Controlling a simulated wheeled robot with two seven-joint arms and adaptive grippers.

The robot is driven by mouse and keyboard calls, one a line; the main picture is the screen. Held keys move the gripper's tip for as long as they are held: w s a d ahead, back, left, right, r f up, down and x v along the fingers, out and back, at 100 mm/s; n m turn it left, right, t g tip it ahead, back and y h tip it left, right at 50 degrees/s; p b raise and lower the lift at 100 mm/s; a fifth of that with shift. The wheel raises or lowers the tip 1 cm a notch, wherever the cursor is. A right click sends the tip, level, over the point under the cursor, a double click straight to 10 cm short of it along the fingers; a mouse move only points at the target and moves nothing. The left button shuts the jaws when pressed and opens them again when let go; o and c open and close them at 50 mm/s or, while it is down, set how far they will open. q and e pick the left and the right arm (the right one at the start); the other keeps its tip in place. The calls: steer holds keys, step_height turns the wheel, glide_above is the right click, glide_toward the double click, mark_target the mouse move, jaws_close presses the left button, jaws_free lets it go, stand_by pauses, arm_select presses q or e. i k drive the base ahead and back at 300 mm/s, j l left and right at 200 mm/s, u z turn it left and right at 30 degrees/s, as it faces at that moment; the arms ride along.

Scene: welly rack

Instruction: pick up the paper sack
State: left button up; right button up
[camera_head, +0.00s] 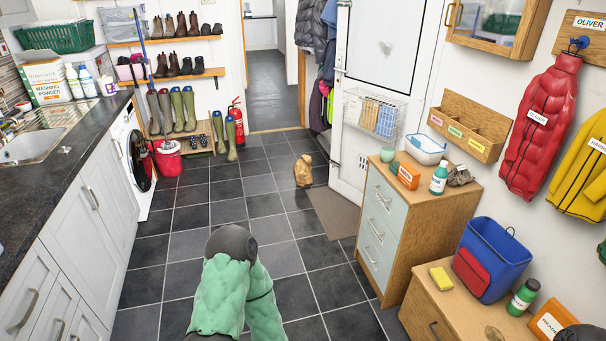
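The paper sack (303,171) is a small, crumpled, light brown bag standing on the dark tiled floor, a little short of the doorway. It is well ahead of me and nothing touches it. One of my arms, in a green sleeve with a dark rounded joint, shows at the bottom middle, far from the sack. Neither gripper's fingers can be seen.
A brown doormat (334,212) lies just right of the sack, before the white door (378,80). A drawer cabinet (384,228) stands at the right. Green wellies (231,139) and a red bucket (167,160) stand at the left. Open floor lies between me and the sack.

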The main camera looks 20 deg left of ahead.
mark_target(303, 177)
steer(key=i+j+u, duration=0.3)
steer(key=i+j, duration=0.15)
steer(key=i+j+u, duration=0.3)
steer(key=i, duration=0.35)
steer(key=i+j+u, duration=0.1)
steer(key=i+u, duration=0.15)
steer(key=i, duration=0.35)
steer(key=i+u, duration=0.3)
steer(key=i, duration=2.3)
steer(key=i+j+z, duration=0.2)
steer(key=i+z, duration=0.2)
steer(key=i, duration=0.4)
steer(key=i+j+z, duration=0.45)
steer(key=i, duration=0.3)
steer(key=i+j+z, duration=0.4)
steer(key=i+j, duration=0.25)
